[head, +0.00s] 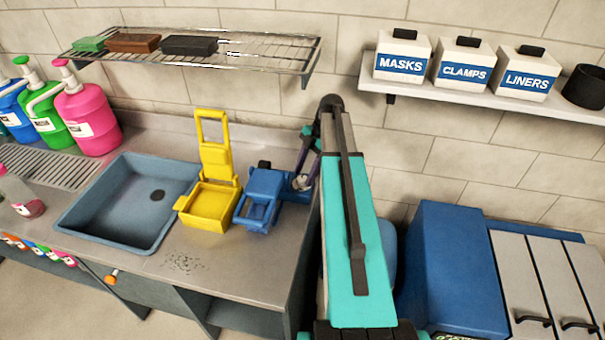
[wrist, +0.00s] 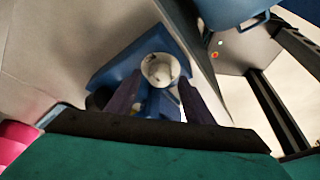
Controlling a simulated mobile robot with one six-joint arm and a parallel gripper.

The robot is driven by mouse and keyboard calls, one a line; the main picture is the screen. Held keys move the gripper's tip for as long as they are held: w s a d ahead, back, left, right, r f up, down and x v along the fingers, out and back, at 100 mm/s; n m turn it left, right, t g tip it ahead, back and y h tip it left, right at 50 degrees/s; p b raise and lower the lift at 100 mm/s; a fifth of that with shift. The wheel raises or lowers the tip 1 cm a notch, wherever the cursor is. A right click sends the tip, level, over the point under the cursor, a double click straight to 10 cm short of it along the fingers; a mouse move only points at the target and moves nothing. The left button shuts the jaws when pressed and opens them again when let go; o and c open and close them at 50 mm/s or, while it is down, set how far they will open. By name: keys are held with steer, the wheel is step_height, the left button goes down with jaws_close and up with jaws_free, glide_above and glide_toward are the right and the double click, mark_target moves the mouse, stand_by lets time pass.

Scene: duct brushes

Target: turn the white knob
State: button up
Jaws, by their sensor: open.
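The white knob (wrist: 160,69) is round and pale with dark marks. It sits on a blue fixture (wrist: 112,74) in the wrist view. In the head view a small pale bit of it (head: 300,184) shows beside the blue device on the counter. My gripper (wrist: 158,82) is open, its two dark purple fingers spread on either side of the knob in the wrist picture. I cannot tell whether they touch it. In the head view my gripper (head: 308,170) points down at the counter's right end, partly hidden by my arm.
A yellow wringer-like device (head: 208,203) and a blue one (head: 259,200) stand left of my gripper. A blue sink (head: 130,203) lies further left. A wire rack (head: 260,46) and a shelf with labelled boxes (head: 460,95) are on the wall. A blue cabinet (head: 450,270) stands right.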

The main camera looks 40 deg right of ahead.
steer(key=shift+a+f, duration=0.25)
steer(key=shift+f, duration=0.35)
steer(key=shift+c, duration=0.4)
